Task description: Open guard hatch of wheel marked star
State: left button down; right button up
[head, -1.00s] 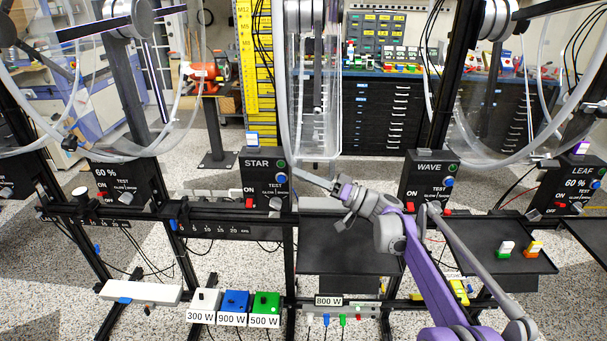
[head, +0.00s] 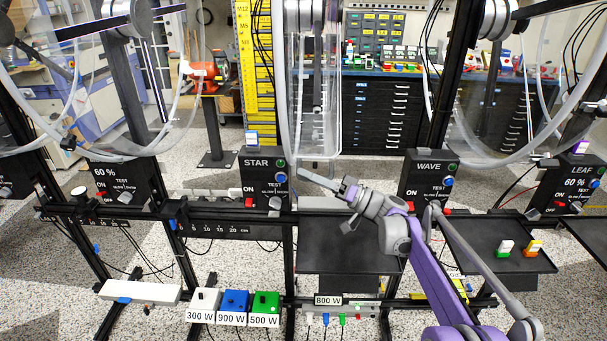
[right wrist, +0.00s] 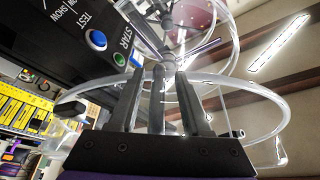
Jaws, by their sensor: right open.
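The STAR panel (head: 265,180) is a black box with a green and a blue button, a red switch and a knob. Above and right of it, the clear guard (head: 334,110) of the star wheel is seen nearly edge-on. A pale grey bar (head: 314,180) sticks out at its lower end toward my right gripper (head: 346,188). The gripper is open, just right of the bar. In the right wrist view, its dark fingers (right wrist: 162,92) stand apart with a grey bar-like part between them; contact cannot be told. Whether the hatch is open cannot be told. My left gripper is not in view.
The WAVE panel (head: 431,180) stands right of my gripper. A dark tray (head: 342,258) lies below it, and another tray (head: 480,240) holds small coloured blocks. Black posts and a rail surround the panels.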

jog(key=v, duration=0.9)
jog(key=shift+d, duration=0.1)
